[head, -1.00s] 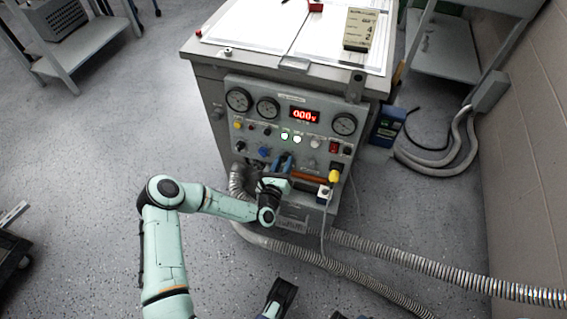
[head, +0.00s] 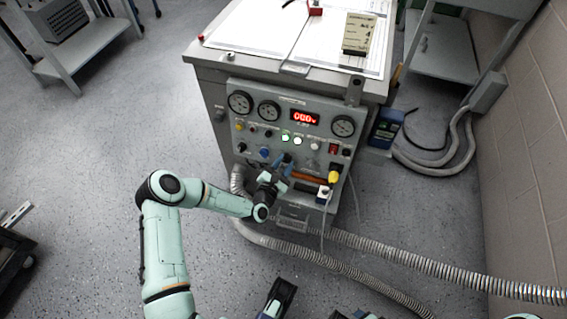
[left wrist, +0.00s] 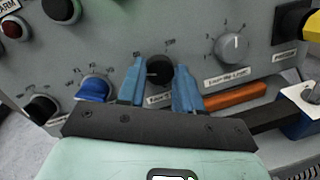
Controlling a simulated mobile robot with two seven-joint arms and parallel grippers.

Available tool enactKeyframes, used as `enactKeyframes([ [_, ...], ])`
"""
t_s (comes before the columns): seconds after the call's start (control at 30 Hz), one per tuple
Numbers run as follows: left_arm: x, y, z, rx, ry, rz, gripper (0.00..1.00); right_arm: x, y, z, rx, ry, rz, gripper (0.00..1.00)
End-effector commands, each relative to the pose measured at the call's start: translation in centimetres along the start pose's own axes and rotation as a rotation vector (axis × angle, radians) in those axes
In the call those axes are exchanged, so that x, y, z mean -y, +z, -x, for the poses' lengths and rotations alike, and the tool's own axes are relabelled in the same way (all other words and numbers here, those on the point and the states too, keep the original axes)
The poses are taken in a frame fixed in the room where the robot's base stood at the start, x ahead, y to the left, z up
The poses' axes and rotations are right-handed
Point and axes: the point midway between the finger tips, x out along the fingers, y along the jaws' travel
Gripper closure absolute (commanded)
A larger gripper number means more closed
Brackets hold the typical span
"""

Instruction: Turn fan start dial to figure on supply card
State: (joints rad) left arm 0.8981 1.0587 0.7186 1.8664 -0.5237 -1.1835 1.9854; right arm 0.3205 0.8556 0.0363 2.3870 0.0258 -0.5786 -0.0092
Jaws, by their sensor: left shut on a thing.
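The grey control panel (head: 318,135) stands ahead of me with dials, gauges, lamps and a red digital display (head: 305,117). My left gripper (head: 284,164) is at its lower middle. In the left wrist view, the blue fingers of my left gripper (left wrist: 159,88) are shut on a round black dial (left wrist: 159,69), one on each side. The dial's label is partly covered and I cannot read it for certain. The cream supply card (head: 360,32) stands on the bench top; its large figures look like 4 and 2.
A blue knob (left wrist: 94,88) and a black knob (left wrist: 41,109) are left of the fingers. A grey selector (left wrist: 234,47) and an orange bar (left wrist: 237,97) are on the right. A yellow knob (head: 334,177) is nearby. Ribbed hoses (head: 390,258) cross the floor.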

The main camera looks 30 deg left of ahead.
Motion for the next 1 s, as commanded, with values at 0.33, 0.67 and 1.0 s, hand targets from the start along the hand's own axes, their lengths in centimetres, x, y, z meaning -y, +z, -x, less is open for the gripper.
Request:
enactKeyframes([
  [0.33, -0.1, 0.2, 0.0, -0.022, -0.054, -0.324, 0.96, 0.4, 1.5, 1.2, 0.046, -0.003, 0.004, 0.40],
  [0.67, -0.1, 0.2, 0.0, -0.043, -0.103, -0.633, 0.96, 0.7, 2.8, 2.2, 0.084, -0.005, 0.007, 0.40],
  [1.0, -0.1, 0.3, 0.0, -0.063, -0.154, -0.951, 0.96, 1.0, 3.9, 3.1, 0.118, -0.007, 0.009, 0.40],
])
